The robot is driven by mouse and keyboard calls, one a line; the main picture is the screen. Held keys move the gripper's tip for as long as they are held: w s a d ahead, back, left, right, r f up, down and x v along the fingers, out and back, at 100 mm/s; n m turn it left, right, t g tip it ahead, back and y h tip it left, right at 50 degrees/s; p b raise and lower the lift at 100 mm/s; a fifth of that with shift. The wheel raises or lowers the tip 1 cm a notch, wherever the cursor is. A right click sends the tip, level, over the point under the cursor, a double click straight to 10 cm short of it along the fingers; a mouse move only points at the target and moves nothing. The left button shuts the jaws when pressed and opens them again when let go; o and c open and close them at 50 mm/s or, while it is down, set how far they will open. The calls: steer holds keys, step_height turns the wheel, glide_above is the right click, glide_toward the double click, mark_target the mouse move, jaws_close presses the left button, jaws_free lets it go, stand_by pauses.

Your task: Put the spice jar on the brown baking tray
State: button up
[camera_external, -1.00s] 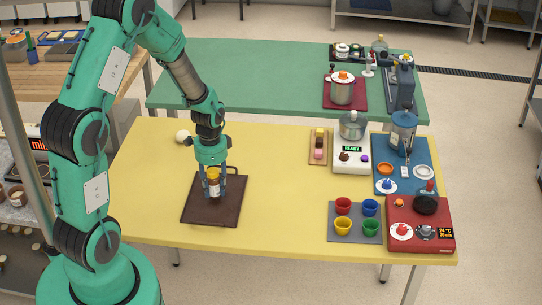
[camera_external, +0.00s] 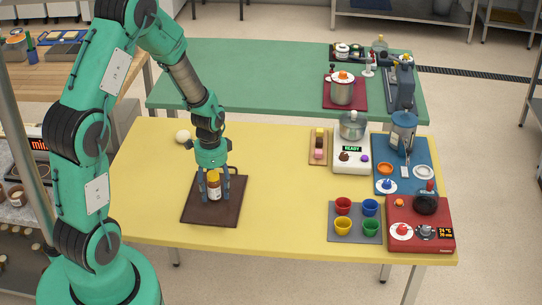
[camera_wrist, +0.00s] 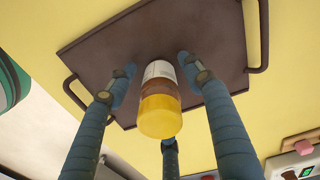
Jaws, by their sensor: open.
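The spice jar (camera_external: 214,187), with a yellow-orange cap and a pale label, stands upright on the brown baking tray (camera_external: 203,213). The tray lies on the yellow table, and the jar is near its middle. My gripper (camera_external: 214,197) points down over the tray with its fingers spread around the jar. In the wrist view the jar (camera_wrist: 159,112) sits between the open fingers (camera_wrist: 155,85), with gaps visible on its left and right sides. The tray (camera_wrist: 215,40) shows behind it with a handle at each end.
A round pale item (camera_external: 183,136) lies at the back left of the yellow table (camera_external: 275,200). Several coloured cups stand on a grey mat (camera_external: 336,234) at the right, beside a red cooker (camera_external: 442,240). The table between the tray and the mat is clear.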

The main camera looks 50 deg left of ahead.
mark_target(213, 173)
step_height(213, 173, up, 12)
steer(key=p, duration=0.3)
steer(key=shift+r, duration=0.15)
stand_by(0.8)
steer(key=shift+d+r, duration=0.2)
steer(key=shift+r, duration=0.2)
steer(key=s+d+r+n+t, duration=0.1)
steer(key=s+d+r, duration=0.2)
steer(key=d+r, duration=0.35)
steer(key=s+d+r+n+t, duration=0.2)
steer(key=s+d+r, duration=0.2)
steer(key=r, duration=0.6)
steer(key=s+d+r+n+t, duration=0.1)
steer(key=s+d+r, duration=0.2)
steer(key=d+r, duration=0.35)
steer(key=s+d+r+n+t, duration=0.1)
steer(key=s+d+r, duration=0.1)
steer(key=s+r, duration=0.4)
steer(key=shift+s+d+t, duration=0.3)
steer(key=shift+s+d, duration=0.1)
steer(key=shift+s, duration=0.85)
